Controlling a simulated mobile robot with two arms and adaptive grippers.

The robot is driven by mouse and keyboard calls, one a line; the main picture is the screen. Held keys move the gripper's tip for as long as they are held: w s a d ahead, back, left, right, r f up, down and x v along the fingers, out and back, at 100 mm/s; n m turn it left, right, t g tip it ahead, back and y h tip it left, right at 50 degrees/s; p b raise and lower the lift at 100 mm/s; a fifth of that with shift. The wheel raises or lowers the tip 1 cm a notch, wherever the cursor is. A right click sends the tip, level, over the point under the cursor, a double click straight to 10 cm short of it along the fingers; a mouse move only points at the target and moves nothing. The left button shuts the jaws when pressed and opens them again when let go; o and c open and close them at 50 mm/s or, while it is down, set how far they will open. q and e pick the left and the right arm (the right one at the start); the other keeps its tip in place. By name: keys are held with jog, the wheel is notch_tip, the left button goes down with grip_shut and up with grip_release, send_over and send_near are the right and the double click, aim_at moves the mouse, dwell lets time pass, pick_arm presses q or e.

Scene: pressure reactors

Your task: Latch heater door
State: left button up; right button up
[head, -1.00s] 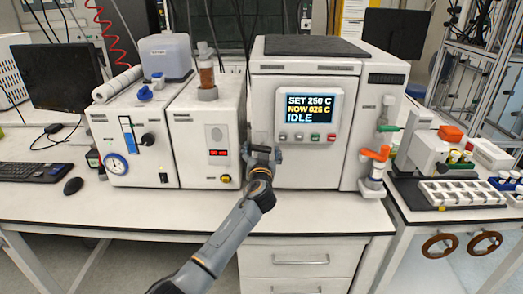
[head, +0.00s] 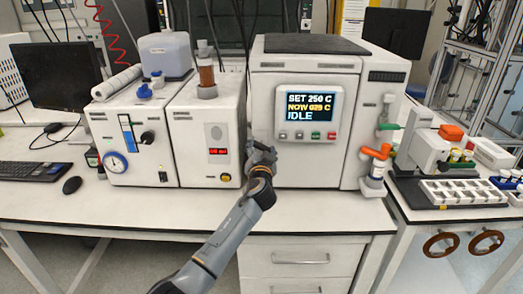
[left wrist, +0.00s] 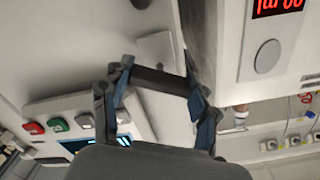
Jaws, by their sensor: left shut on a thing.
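The heater (head: 303,68) is the white box with the screen at the centre of the bench. Its door (head: 300,160) looks closed or nearly closed in the head view. My left gripper (head: 261,153) is at the door's left edge, below and left of the screen. In the left wrist view, a dark bar (left wrist: 161,82), seemingly the door's latch handle, spans between the fingers of my left gripper (left wrist: 160,97). The gripper is shut on this handle. In the head view the gripper hides most of the handle. My right gripper is not in view.
A white unit with a red readout (head: 210,135) stands close to the left of the heater. An orange-handled valve (head: 376,153) is on the right. A white sample tray (head: 462,191) lies farther right. The front strip of the bench (head: 130,210) is clear.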

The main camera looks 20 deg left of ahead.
pick_arm(q)
jog(key=m, duration=0.5)
jog(key=shift+m, duration=0.4)
jog(key=m+p, duration=0.1)
jog(key=m, duration=0.3)
jog(key=shift+r, duration=0.1)
jog(key=shift+m+p, duration=0.5)
jog(key=shift+m, duration=0.6)
jog(key=o, duration=1.2)
jog(key=shift+c, duration=0.2)
jog(key=shift+s, duration=0.1)
